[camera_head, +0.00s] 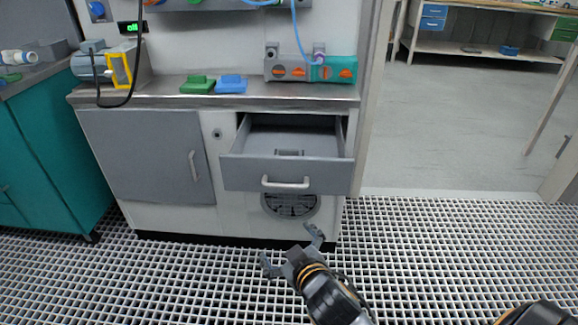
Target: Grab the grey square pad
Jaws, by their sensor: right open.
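My right gripper (291,250) is open and empty, in front of and below the drawer, over the grated floor. It is apart from the drawer and the pad. My left gripper is not in view.
The steel counter (170,98) above the drawer carries a green block (197,85), a blue block (231,84) and a teal valve unit (331,69). A grey cabinet door (148,155) is shut at left. A doorway opens at right.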

